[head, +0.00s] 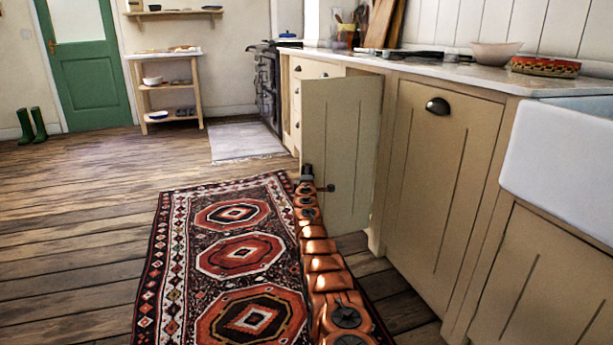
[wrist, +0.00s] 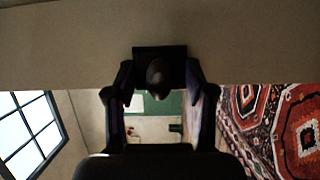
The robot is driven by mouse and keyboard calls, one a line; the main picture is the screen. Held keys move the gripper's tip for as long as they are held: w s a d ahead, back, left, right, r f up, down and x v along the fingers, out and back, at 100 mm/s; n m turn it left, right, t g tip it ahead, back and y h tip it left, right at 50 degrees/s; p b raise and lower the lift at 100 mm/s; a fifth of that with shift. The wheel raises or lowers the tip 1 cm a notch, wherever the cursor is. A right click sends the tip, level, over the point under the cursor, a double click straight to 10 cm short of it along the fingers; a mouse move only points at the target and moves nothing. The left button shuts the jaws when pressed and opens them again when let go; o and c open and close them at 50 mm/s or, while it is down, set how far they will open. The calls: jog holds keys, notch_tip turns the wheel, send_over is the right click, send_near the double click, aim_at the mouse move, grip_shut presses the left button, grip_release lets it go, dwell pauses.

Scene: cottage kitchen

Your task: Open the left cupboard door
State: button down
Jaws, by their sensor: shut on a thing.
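The left cupboard door (head: 345,140) is a beige panel that stands swung out from the counter front over the floor. In the wrist view the door (wrist: 60,45) fills the top as a plain beige band. Its dark round knob (wrist: 157,73) sits between my two fingers. My gripper (head: 318,187) is at the door's outer edge, low down, shut on the knob; it also shows in the wrist view (wrist: 160,90). The cupboard's inside is mostly hidden behind the door.
A patterned rug (head: 235,260) lies under my arm, with open wooden floor (head: 80,220) to its left. A beige front with a cup handle (head: 437,107) and a white sink (head: 560,150) are at right. A bowl (head: 495,54) stands on the worktop.

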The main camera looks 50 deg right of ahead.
jog(key=shift+w+a, duration=0.15)
jog(key=shift+a, duration=0.05)
jog(key=c, duration=0.9)
grip_release()
jog(key=shift+d, duration=0.1)
jog(key=o, duration=0.5)
jog(key=shift+s+d, duration=0.1)
jog(key=shift+s, duration=0.15)
jog(key=shift+s+a+f, duration=0.15)
jog(key=shift+s+a, duration=0.1)
jog(key=shift+a, duration=0.05)
